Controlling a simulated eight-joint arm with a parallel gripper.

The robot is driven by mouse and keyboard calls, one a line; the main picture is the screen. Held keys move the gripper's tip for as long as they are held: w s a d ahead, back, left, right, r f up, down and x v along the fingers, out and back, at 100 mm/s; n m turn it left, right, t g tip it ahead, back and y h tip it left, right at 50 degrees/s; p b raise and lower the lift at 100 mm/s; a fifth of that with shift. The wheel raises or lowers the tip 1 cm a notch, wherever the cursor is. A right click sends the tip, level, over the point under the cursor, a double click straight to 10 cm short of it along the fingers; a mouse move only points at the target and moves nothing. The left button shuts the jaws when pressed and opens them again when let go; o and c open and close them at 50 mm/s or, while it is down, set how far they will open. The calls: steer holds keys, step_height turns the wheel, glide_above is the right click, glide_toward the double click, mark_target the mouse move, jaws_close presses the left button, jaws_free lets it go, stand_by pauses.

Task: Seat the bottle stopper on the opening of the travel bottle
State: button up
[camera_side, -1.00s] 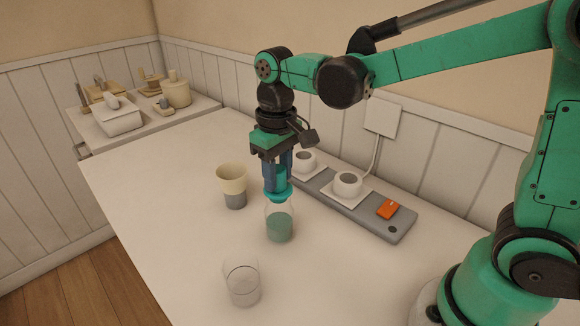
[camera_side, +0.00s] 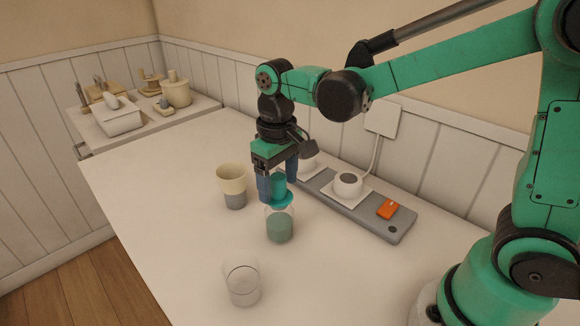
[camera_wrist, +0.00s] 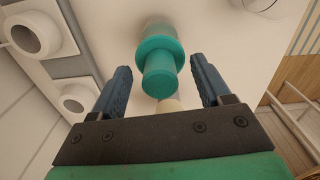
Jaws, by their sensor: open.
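The teal bottle stopper (camera_side: 279,186), a knob with a wider flange, sits upright at the mouth of the travel bottle (camera_side: 280,227), which is clear with green contents. Whether the flange rests fully on the rim is too small to tell. My gripper (camera_side: 278,190) is open, its two blue fingers on either side of the knob. In the wrist view, the stopper (camera_wrist: 159,72) lies ahead, between the fingers (camera_wrist: 161,78) with a gap on both sides. The bottle is mostly hidden behind the stopper there.
A cream and grey cup (camera_side: 232,184) stands left of the bottle. A clear glass (camera_side: 242,284) stands in front. Behind is a grey strip (camera_side: 367,213) with white cup-like fixtures (camera_side: 348,185) and an orange switch (camera_side: 388,209). The left table area is free.

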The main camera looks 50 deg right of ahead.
mark_target(281, 176)
steer(key=shift+r, duration=2.8)
steer(key=shift+s, duration=0.1)
steer(key=shift+s+d, duration=0.2)
steer(key=s+d+f+m+t, duration=0.1)
steer(key=s+d+f+t, duration=0.1)
steer(key=s+t, duration=0.3)
steer(key=shift+s+d+f+t, duration=0.2)
steer(key=shift+s+d+t, duration=0.15)
steer(key=shift+d+t, duration=0.6)
steer(key=shift+a, duration=0.15)
